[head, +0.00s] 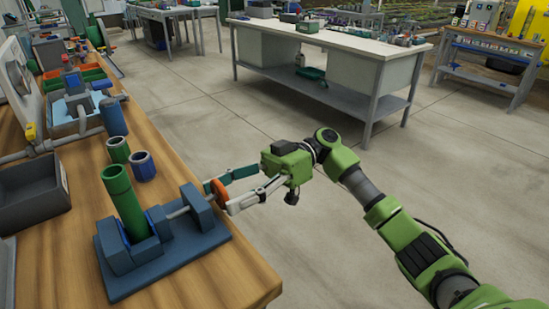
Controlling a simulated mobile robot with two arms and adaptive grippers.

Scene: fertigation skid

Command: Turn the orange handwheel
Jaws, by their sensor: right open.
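The orange handwheel (219,193) sits on the end of a metal shaft on a blue vise-like fixture (170,258) at the right edge of the wooden bench. The fixture holds an upright green tube (122,198). My right gripper (221,195) comes in from the right with its fingers open. One finger is on the far side of the wheel and the other on the near side. I cannot tell whether either finger touches the rim. Part of the wheel is hidden by the fingers. My left gripper is not in view.
On the wooden bench (215,283), a short green cylinder (118,149) and a blue-grey one (143,166) stand behind the fixture. A dark bin (32,195) is at left. A grey workbench (320,43) stands at the back. The floor (300,245) between is clear apart from my arm.

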